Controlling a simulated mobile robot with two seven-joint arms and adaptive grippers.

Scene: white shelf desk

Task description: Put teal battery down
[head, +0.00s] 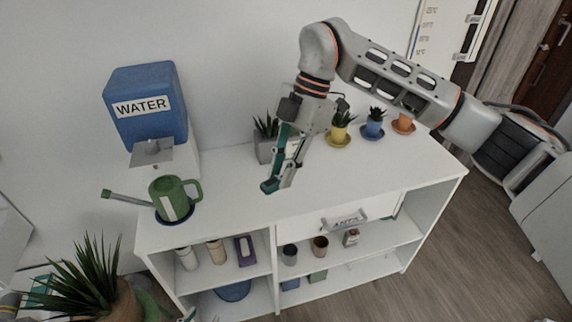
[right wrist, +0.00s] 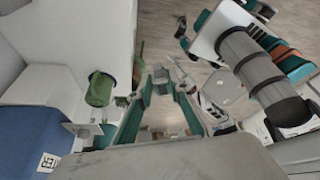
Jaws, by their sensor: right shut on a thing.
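My right gripper (head: 272,184) hangs over the middle of the white desk top, its fingers pointing down and to the left. It is shut on a small teal piece at its fingertips, which looks like the teal battery. The finger sides are also teal, so the battery's outline is hard to tell apart. In the right wrist view the fingers (right wrist: 160,85) converge on this piece. Whether it touches the desk is unclear. Only a small tip of my left gripper (head: 188,315) shows at the bottom edge, low in front of the shelves, and its jaw state is unclear.
The white shelf desk (head: 330,190) has a blue water dispenser (head: 150,95) and green watering can (head: 172,198) at left. A grey plant pot (head: 265,150) and yellow (head: 339,136), blue (head: 373,128) and orange (head: 404,123) pots stand along the back. The front middle top is clear.

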